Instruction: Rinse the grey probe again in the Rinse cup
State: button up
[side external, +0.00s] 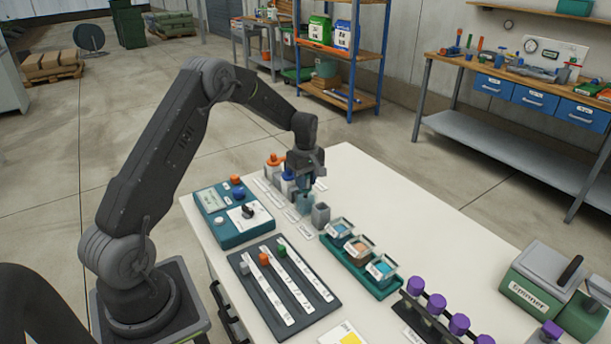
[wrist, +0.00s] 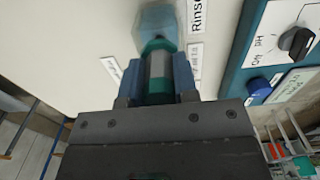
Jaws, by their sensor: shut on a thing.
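My gripper (side external: 305,182) points down over the table and is shut on the probe. In the wrist view, the probe (wrist: 158,66) is a grey cylinder with teal-green bands between my fingers (wrist: 157,80). Its lower end lines up with a translucent blue cup (wrist: 155,18) beside a label reading "Rins…" (wrist: 196,14).
A grey cup (side external: 320,215) stands close to the right of the Rinse cup. Orange- and blue-topped items (side external: 275,160) stand behind. The teal meter box (side external: 236,228) with a dial lies left. A tray of small dishes (side external: 352,264) and a dark rack (side external: 270,300) are nearer the camera.

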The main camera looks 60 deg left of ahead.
dwell(0.4)
jog(key=shift+r, duration=0.8)
jog(key=shift+f, duration=0.2)
jog(key=shift+f, duration=0.65)
jog(key=shift+r, duration=0.15)
jog(key=shift+r, duration=0.7)
jog(key=shift+f, duration=0.1)
jog(key=shift+f, duration=0.75)
jog(key=shift+r, duration=0.15)
